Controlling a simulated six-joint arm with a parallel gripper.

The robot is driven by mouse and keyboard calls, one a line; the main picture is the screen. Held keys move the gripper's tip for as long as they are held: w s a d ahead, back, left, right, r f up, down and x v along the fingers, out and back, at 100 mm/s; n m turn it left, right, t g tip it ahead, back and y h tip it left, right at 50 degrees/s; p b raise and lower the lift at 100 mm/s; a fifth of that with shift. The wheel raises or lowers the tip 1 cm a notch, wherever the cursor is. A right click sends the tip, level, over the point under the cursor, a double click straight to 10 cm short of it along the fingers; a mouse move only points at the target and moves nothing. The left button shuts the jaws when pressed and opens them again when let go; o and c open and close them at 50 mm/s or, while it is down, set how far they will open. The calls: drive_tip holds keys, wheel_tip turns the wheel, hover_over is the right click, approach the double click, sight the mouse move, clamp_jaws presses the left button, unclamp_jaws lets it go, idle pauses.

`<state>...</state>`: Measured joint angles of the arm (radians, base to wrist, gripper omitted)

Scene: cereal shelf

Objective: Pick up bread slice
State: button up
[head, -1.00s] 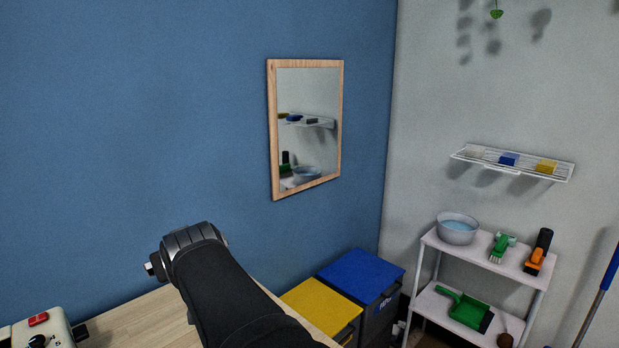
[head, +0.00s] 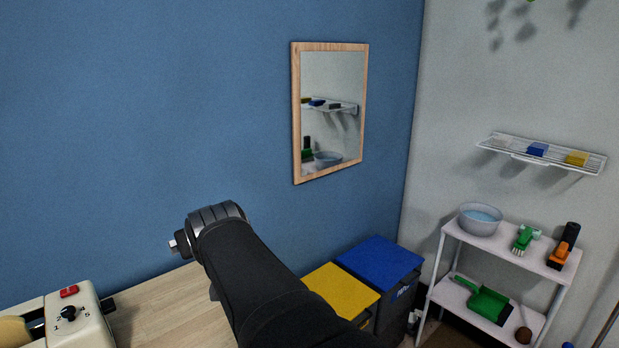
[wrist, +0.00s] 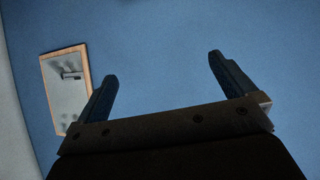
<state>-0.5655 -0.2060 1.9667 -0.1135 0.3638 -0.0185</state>
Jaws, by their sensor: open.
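I see no clear bread slice in either view. A cream toaster (head: 75,318) with a dial and a red button stands on the wooden counter at the lower left of the head view. A tan rounded thing (head: 14,331) at the left edge beside it is cut off, and I cannot tell what it is. My gripper (wrist: 163,70) shows in the wrist view with its two fingers wide apart and nothing between them. It faces the blue wall. In the head view my arm hides part of the counter.
The wooden counter (head: 150,310) is bare between the toaster and my arm. Bins with a yellow lid (head: 340,290) and a blue lid (head: 380,262) stand to the right. A white shelf rack (head: 500,250) holds a bowl and brushes. A framed mirror (head: 297,115) hangs on the wall.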

drive_tip(key=a+r+g, duration=0.2)
drive_tip(key=a+g, duration=0.1)
drive_tip(key=a, duration=0.7)
wheel_tip(320, 180, up, 2)
drive_tip(key=n+g+h, duration=0.1)
drive_tip(key=g+h, duration=0.5)
drive_tip(key=g, duration=0.1)
hover_over(0, 342)
drive_tip(key=w+a, duration=0.1)
drive_tip(key=w, duration=0.1)
drive_tip(key=shift+s+d+f, duration=0.1)
drive_tip(key=shift+s+f, duration=0.2)
drive_tip(key=shift+f, duration=2.5)
drive_tip(key=shift+s+f, duration=0.25)
drive_tip(key=shift+f, duration=2.6)
drive_tip(key=shift+s+d+f, duration=0.1)
drive_tip(key=shift+s+f, duration=0.2)
drive_tip(key=shift+f, duration=2.5)
drive_tip(key=c, duration=0.9)
